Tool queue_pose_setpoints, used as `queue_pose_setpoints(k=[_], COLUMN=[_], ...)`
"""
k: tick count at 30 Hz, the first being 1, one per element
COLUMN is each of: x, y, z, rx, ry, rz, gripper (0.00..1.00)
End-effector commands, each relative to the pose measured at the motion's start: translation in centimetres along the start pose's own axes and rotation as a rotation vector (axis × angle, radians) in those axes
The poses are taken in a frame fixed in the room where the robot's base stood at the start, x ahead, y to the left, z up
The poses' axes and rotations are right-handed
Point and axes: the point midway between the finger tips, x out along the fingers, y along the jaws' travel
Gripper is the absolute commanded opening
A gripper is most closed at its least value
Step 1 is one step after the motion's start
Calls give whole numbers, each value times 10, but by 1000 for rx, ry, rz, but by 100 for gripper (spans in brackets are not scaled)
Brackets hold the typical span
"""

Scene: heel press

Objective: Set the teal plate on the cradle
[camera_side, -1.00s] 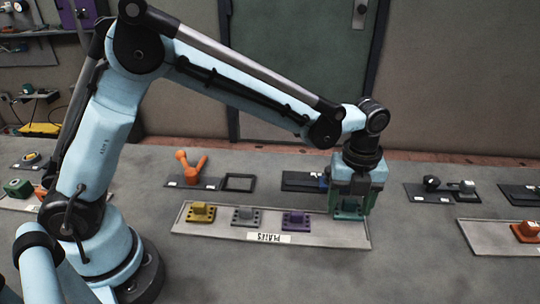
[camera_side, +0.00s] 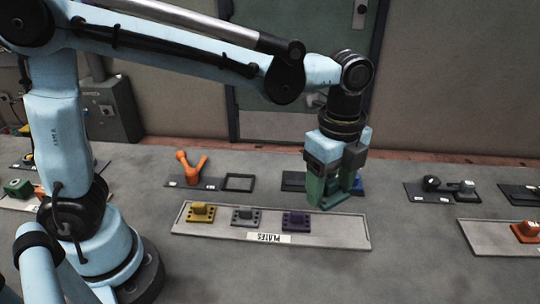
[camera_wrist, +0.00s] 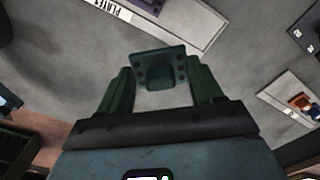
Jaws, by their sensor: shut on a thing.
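The teal plate (camera_wrist: 160,70), a small dark green-teal block with a holed flange, is held between the fingers of my gripper (camera_wrist: 162,88) in the wrist view. In the side view my gripper (camera_side: 326,192) points down and is shut on the plate, above the back right part of the plates tray (camera_side: 345,238). The fingers hide much of the plate there. A dark fixture (camera_side: 292,181) with a blue part (camera_side: 357,186) stands behind my gripper and is partly hidden by it. I cannot tell for sure which fixture is the cradle.
Yellow (camera_side: 201,212), grey (camera_side: 244,216) and purple (camera_side: 296,221) plates sit on the tray. An orange-handled clamp (camera_side: 187,170) and a square frame (camera_side: 240,182) stand behind it. A dark fixture (camera_side: 445,188) and an orange piece (camera_side: 527,231) on another tray are at right.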

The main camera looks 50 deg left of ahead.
Motion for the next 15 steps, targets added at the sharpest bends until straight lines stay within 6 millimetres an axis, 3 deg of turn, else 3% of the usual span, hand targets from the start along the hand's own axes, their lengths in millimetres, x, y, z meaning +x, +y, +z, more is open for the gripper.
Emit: queue_pose_setpoints(k=[6,15], x=[-17,-36], y=[4,22], z=[61,130], rx=[-551,-1268], ry=[0,0], rz=[0,0], gripper=[21,21])
